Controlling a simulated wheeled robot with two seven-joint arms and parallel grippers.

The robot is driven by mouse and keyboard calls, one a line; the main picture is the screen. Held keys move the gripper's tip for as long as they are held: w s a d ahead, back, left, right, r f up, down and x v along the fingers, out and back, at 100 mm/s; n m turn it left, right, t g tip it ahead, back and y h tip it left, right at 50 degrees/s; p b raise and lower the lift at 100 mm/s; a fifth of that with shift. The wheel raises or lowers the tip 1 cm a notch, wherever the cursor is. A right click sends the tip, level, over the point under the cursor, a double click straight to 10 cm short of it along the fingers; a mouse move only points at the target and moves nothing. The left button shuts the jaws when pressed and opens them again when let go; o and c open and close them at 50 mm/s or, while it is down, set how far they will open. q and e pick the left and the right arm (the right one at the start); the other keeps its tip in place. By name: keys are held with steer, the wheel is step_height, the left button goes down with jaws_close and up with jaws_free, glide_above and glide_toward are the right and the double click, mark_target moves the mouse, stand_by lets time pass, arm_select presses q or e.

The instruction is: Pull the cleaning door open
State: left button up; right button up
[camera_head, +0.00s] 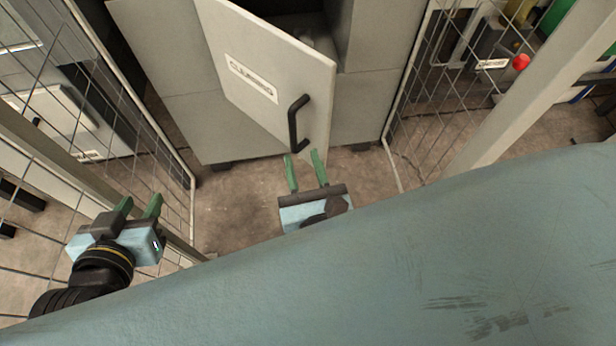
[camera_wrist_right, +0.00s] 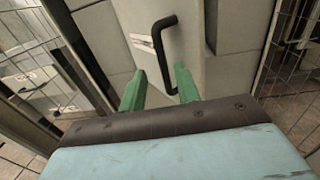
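The cleaning door (camera_head: 262,75) is a light grey panel with a white label, standing ajar from its grey cabinet, with a dark opening behind it. Its black bar handle (camera_head: 293,124) is near the free edge. My right gripper (camera_head: 304,158) is open and empty, just below the handle and apart from it in the head view. In the right wrist view the handle (camera_wrist_right: 165,50) rises beyond and between the green fingers, its lower end near the right fingertip; I cannot tell if they touch. My left gripper (camera_head: 139,205) is open and empty at the lower left, far from the door.
Wire mesh fences (camera_head: 140,120) stand left and right of the cabinet (camera_head: 170,50). A pale post (camera_head: 530,85) crosses the right side, near a red button (camera_head: 520,62). The brown floor (camera_head: 235,205) before the cabinet is clear.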

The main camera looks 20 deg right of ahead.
steer(key=shift+s+a, duration=0.2)
steer(key=shift+s, duration=1.6)
